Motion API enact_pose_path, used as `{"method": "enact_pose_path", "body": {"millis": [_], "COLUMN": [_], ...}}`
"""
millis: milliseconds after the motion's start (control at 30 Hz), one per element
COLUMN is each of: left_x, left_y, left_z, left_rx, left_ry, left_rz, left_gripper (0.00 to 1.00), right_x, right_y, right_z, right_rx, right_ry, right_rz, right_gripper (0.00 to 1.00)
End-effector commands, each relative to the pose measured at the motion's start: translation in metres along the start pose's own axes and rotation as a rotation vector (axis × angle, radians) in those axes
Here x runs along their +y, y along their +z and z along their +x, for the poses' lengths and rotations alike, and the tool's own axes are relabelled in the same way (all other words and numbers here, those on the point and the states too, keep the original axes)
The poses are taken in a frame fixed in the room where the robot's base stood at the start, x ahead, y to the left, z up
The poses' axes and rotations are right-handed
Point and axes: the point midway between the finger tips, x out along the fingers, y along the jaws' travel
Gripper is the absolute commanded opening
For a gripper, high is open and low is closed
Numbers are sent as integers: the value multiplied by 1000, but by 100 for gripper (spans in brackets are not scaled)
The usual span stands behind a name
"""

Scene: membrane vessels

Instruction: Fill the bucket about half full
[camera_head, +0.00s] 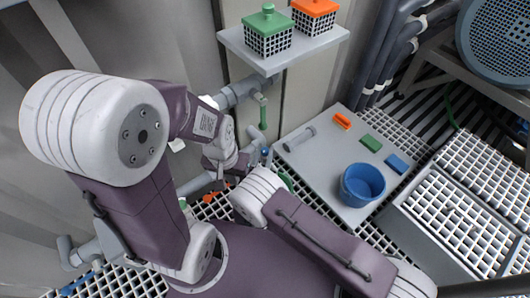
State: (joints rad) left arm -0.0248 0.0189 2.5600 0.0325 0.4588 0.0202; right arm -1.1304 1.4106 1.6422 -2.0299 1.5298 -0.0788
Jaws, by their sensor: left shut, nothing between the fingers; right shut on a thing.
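The blue bucket (362,184) stands upright on a light grey shelf at the right of centre. Its inside looks blue, and I cannot tell a water level. A pipe with a green spout part (262,112) sticks out from the wall, left of and above the bucket. My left gripper (217,184) is shut and empty at the lower left of the pipes, well left of the bucket. My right gripper (265,158) is small and partly hidden near the pipes. It is shut on what looks like a small blue part, whose shape is unclear.
The shelf (336,200) also holds a grey tool (299,139), an orange block (342,121), a green block (371,143) and a blue block (397,163). An upper wall shelf (312,46) carries green-lidded and orange-lidded cages. A white grated box stands at the right.

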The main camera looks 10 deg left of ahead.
Motion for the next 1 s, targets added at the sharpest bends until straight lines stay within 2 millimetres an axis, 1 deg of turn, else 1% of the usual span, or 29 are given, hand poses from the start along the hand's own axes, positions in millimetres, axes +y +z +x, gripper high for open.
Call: {"method": "enact_pose_path", "body": {"millis": [33,300,767,800,867,900,1000], "left_x": [0,0,0,0,0,0,0], "left_y": [0,1,1,1,1,1,1], "left_z": [4,9,10,10,10,10,10], "left_rx": [0,0,0,0,0,0,0], "left_ry": [0,0,0,0,0,0,0], "left_rz": [0,0,0,0,0,0,0], "left_gripper": [0,0,0,0,0,0,0], "right_x": [2,1,0,0,0,0,0], "right_y": [-1,0,1,1,2,1,1], "right_z": [0,1,1,1,1,1,1], "right_rx": [-3,-2,-3,-3,-3,-3,-3], "right_ry": [-20,-104,-120,-120,-120,-120,-119], "right_rz": [4,2,0,0,0,0,0], "right_gripper": [0,0,0,29,46,49,49]}}
